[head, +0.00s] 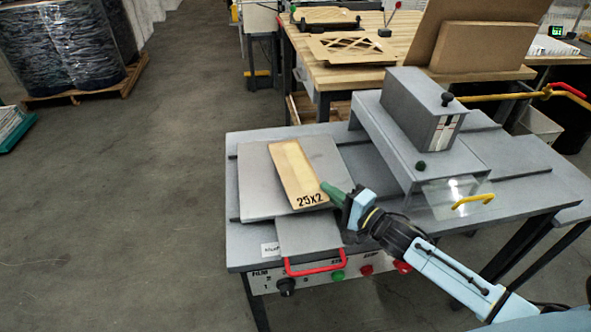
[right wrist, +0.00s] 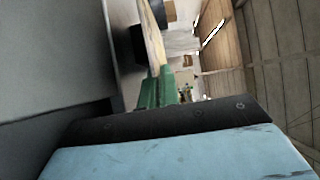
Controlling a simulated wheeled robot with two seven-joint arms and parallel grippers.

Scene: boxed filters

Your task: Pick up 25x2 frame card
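The tan 25x2 frame card (head: 295,170), with black "25X2" print at its near end, is over the grey square plate (head: 256,184) of the machine table. I cannot tell whether it lies flat or is slightly raised. My right gripper (head: 329,191) reaches in from the right, its green fingertips at the card's right edge near the print. In the right wrist view, the green fingers (right wrist: 160,88) are close together, with the card's thin edge (right wrist: 153,40) running in between them. The fingers hide part of that edge. My left gripper is not in view.
A grey press head (head: 418,112) and a clear guard with a yellow handle (head: 472,201) stand right of the plate. A red handle (head: 315,268) and knobs line the table's front. A wooden bench (head: 335,75) with cardboard pieces is behind.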

